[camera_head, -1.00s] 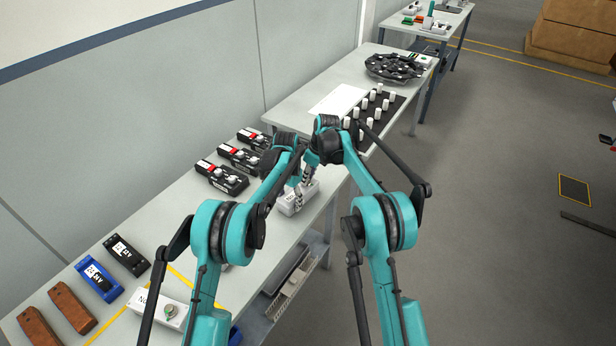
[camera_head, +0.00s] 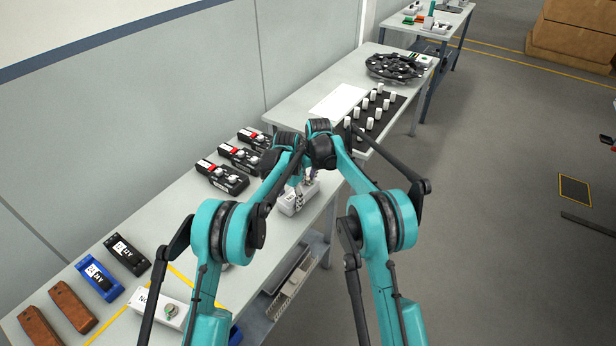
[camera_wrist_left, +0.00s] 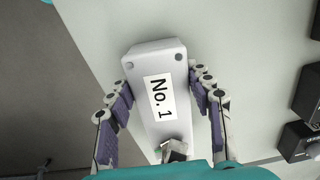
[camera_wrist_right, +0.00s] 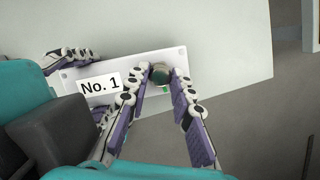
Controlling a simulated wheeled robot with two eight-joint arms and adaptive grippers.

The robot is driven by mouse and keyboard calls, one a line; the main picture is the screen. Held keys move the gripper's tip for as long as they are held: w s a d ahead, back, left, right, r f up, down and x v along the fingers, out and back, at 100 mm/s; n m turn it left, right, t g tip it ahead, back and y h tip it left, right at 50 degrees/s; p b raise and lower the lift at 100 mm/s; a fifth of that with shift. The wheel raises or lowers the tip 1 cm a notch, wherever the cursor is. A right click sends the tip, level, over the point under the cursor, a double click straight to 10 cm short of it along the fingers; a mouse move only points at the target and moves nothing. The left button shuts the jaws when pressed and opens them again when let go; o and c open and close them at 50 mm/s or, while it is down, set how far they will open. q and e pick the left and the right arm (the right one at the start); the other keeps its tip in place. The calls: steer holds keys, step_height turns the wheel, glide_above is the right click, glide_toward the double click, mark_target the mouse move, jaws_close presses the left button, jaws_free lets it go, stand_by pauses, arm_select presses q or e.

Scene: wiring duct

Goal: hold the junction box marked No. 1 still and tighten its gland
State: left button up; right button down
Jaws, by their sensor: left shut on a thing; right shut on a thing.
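The junction box marked No. 1 (camera_head: 287,208) is light grey and lies on the near bench, partly hidden by my arms in the head view. Its label shows in the left wrist view (camera_wrist_left: 157,98) and in the right wrist view (camera_wrist_right: 100,84). My left gripper (camera_wrist_left: 162,82) is shut on the box, one finger against each long side. The gland (camera_wrist_right: 159,73), a round metallic fitting with a green part below, is at one end of the box. My right gripper (camera_wrist_right: 161,82) is shut on the gland, with fingertips on either side.
Another light box with a round fitting (camera_head: 171,310) lies at the lower left. Several black devices with red parts (camera_head: 222,178) stand along the wall. Blue (camera_head: 99,278) and brown pieces lie at the left. A black mat with white cylinders (camera_head: 378,108) is on the bench beyond.

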steer(key=shift+d, duration=0.1)
steer(key=shift+m+h, duration=0.3)
steer(key=shift+m, duration=0.6)
steer(key=c, duration=1.4)
jaws_free()
